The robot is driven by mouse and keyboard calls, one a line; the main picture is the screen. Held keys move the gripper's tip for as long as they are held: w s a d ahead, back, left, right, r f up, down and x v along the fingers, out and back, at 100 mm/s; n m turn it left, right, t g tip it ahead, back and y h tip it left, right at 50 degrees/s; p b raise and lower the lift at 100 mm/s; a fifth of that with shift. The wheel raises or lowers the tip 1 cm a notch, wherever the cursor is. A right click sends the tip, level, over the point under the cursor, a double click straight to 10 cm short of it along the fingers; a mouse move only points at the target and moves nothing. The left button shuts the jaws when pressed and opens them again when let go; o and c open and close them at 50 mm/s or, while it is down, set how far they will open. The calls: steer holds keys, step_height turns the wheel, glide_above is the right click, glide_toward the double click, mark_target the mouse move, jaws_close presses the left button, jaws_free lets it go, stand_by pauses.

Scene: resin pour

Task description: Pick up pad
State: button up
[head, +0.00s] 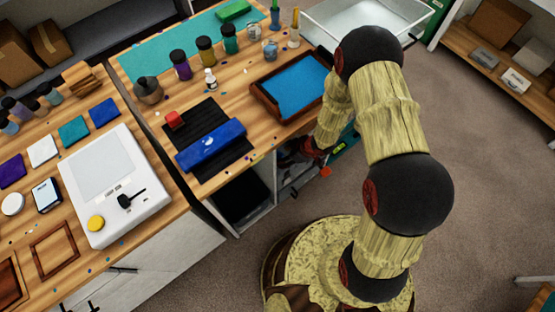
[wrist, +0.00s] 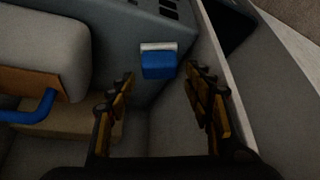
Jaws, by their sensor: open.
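A small blue block with a pale grey strip along one edge (wrist: 159,65), which looks like the pad, lies inside a dark grey compartment in the wrist view. My gripper (wrist: 160,76) is open, with one finger on each side of the block in the picture. The block appears beyond the fingertips, and I see no contact. In the head view my gripper (head: 304,152) reaches in at the open front of the workbench, partly hidden by my arm and the bench edge. The block cannot be made out there.
A pale panel edge (wrist: 225,70) runs close by the right finger. A rounded grey object (wrist: 45,45) and a blue curved handle (wrist: 35,113) lie to the left. Above the compartment is the wooden workbench (head: 258,148) with a blue-filled tray (head: 262,100).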

mark_target(279, 157)
steer(key=b+x, duration=0.3)
steer(key=x, duration=0.2)
steer(key=shift+w+r, duration=0.1)
steer(key=shift+c, duration=0.3)
steer(key=c, duration=0.8)
steer(key=shift+c, duration=0.9)
steer(key=shift+r, duration=0.1)
